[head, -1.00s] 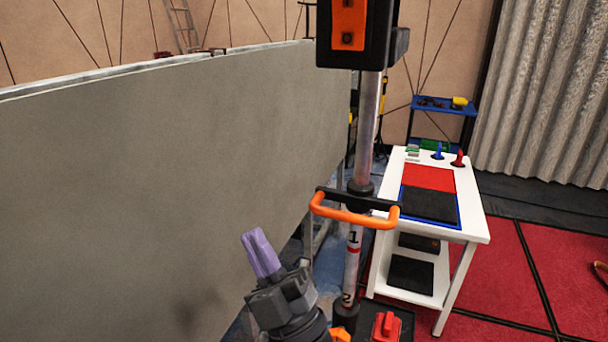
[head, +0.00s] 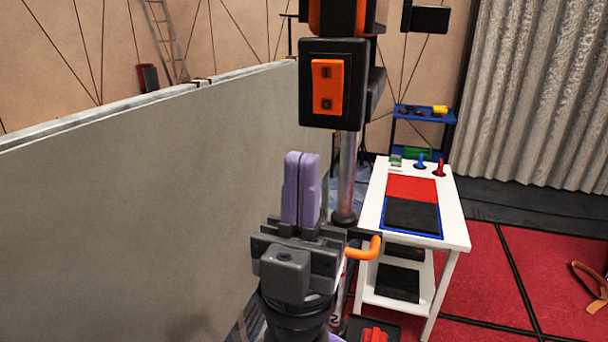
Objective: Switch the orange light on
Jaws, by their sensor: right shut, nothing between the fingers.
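An orange rocker switch (head: 327,87) is set in a black box (head: 308,112) on a pole, at the upper middle of the head view. The rocker carries two small marks, one high and one low. A further orange and black unit (head: 340,15) sits above it, cut by the top edge; I cannot tell whether any light is lit. My right gripper (head: 302,160) points up with its purple fingers closed together and empty. In the picture it is below and slightly left of the switch box, apart from it. My left gripper is not in view.
A large grey panel (head: 140,190) fills the left side. An orange handle (head: 368,248) on the pole is partly hidden behind my gripper. A white table (head: 455,232) with red and black pads stands at right. A red floor (head: 490,290) and grey curtain (head: 530,90) lie beyond.

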